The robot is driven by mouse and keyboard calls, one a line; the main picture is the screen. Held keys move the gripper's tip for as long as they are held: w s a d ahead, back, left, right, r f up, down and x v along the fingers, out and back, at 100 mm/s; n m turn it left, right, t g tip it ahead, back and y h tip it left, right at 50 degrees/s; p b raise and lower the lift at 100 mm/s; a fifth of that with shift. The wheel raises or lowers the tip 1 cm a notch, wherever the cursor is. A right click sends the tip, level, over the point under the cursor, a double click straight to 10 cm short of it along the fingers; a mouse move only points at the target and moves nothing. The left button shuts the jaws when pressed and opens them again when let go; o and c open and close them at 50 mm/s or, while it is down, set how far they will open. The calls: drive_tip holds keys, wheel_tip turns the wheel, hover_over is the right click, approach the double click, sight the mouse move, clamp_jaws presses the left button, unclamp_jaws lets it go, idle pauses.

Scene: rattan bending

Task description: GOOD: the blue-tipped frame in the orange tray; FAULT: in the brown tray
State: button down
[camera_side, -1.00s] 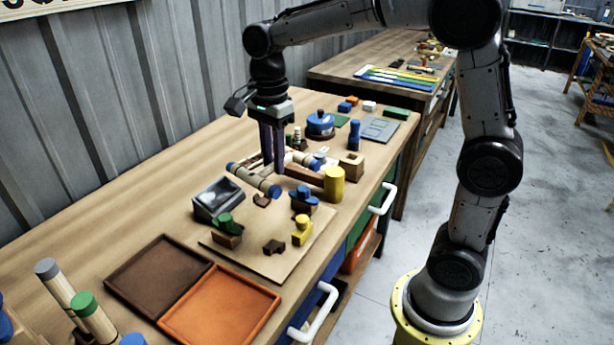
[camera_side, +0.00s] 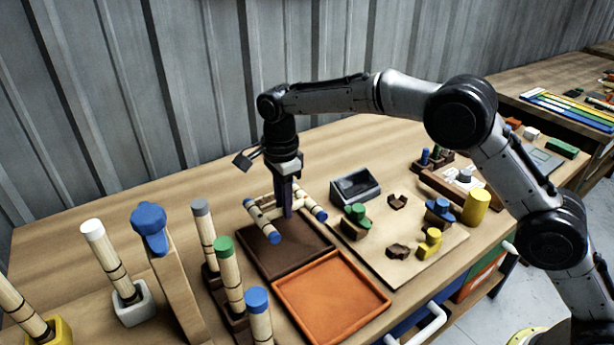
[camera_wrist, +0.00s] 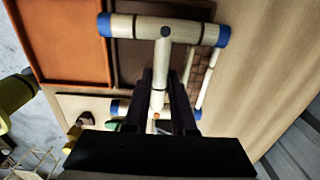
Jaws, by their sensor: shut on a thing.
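My gripper (camera_side: 288,200) is shut on the blue-tipped frame (camera_side: 262,221), a set of pale rattan poles with blue ends. In the side view the frame is over the back part of the brown tray (camera_side: 300,262); I cannot tell whether it touches the tray. In the wrist view my gripper (camera_wrist: 168,105) grips the middle bar of the frame (camera_wrist: 140,28), and one blue-ended pole lies across the top. The orange tray (camera_side: 330,300) lies in front of the brown tray and looks empty; it also shows in the wrist view (camera_wrist: 65,45).
A board (camera_side: 400,262) with coloured blocks and a grey tilted-screen device (camera_side: 355,186) is right of the trays. Several upright poles, one green-topped (camera_side: 229,275), stand on the left. A yellow cylinder (camera_side: 476,207) stands at the right.

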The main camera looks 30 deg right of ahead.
sight(284, 242)
drive_tip(key=shift+s+a+f, duration=0.15)
drive_tip(key=shift+a+f, duration=0.2)
drive_tip(key=shift+f, duration=3.4)
drive_tip(key=shift+f, duration=0.2)
drive_tip(key=c, duration=0.7)
unclamp_jaws()
drive_tip(key=shift+o, duration=0.2)
drive_tip(key=shift+r, duration=4.5)
drive_tip(key=shift+d, duration=0.1)
